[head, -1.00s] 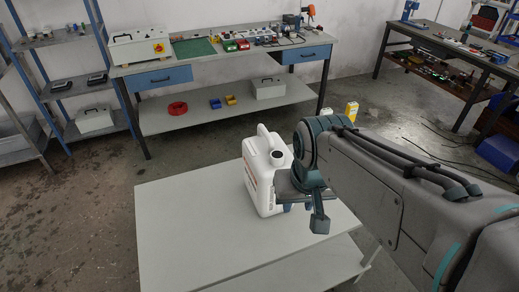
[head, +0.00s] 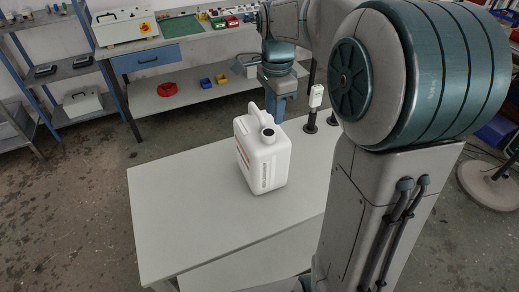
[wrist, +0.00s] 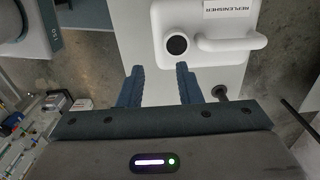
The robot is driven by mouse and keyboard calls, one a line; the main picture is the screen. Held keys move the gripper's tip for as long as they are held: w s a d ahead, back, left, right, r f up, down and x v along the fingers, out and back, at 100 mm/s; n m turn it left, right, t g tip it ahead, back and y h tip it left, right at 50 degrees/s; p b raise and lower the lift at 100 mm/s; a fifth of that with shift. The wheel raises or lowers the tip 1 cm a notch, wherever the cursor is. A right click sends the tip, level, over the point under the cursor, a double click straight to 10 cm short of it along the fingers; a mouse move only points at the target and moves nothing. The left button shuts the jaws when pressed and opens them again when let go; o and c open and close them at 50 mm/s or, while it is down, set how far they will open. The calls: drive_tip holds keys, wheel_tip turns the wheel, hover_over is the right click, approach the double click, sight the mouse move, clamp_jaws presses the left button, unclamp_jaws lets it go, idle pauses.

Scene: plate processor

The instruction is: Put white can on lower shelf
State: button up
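The white can (head: 263,155), a jug with a dark round cap and a moulded handle, stands upright on the top of a low pale table (head: 190,225). The table's lower shelf (head: 240,272) shows in part below the front edge. My gripper (head: 273,112) hangs pointing down just behind the can in the head view. In the wrist view, my gripper (wrist: 160,68) is open, its two blue fingers apart with nothing between them. The can (wrist: 208,75) lies just beyond the fingertips there, with its cap, handle and REPLENISHER label showing. I cannot tell whether a finger touches it.
A workbench with a blue drawer (head: 147,58) and a lower board stands at the back. A blue-framed shelf rack (head: 85,60) is at the left. The left part of the tabletop is clear.

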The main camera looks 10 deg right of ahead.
sight(272, 146)
wheel_tip(272, 146, down, 11)
drive_tip(key=shift+s+p, duration=0.1)
drive_tip(key=shift+p, duration=0.55)
drive_tip(key=shift+c, duration=0.3)
clamp_jaws()
